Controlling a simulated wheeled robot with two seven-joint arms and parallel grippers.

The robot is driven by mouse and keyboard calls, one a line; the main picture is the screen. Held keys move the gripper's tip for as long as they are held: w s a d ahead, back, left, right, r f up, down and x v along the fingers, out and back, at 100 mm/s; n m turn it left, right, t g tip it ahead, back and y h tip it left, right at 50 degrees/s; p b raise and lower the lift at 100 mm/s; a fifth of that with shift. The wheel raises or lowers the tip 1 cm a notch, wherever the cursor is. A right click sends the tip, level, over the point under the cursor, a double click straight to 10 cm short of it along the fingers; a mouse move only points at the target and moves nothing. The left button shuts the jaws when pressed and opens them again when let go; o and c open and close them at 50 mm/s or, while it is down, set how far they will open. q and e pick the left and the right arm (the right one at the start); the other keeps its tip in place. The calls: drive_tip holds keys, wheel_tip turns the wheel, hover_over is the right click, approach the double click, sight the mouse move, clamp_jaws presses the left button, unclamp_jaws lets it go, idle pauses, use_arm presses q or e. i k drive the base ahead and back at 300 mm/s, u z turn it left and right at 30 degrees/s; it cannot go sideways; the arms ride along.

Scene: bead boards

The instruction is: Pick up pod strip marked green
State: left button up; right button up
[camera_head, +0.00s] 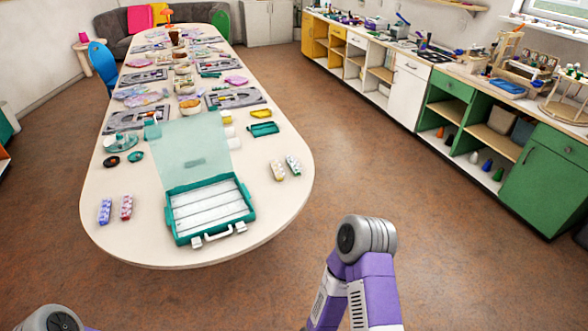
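A pod strip with green marks (293,165) lies on the long white table, to the right of an open teal case (211,207). A strip with tan or brownish marks (278,170) lies close beside it on its left. Two more strips, one blue (105,211) and one red-pink (126,207), lie to the left of the case. The case has a pale slatted inside and its see-through lid (190,147) leans back. Neither gripper is in view; only parts of my purple and grey arms show at the bottom.
The table's rounded near end (160,255) has bare space around the strips. A small teal tray (264,129) and a yellow tray (261,114) lie behind the green strip. Grey boards and bowls fill the far table. Green cabinets (545,180) stand at right.

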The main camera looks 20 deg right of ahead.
sight(293, 165)
drive_tip(key=k, duration=1.25)
drive_tip(key=z, duration=0.65)
drive_tip(key=i, duration=1.75)
drive_tip(key=u, duration=0.5)
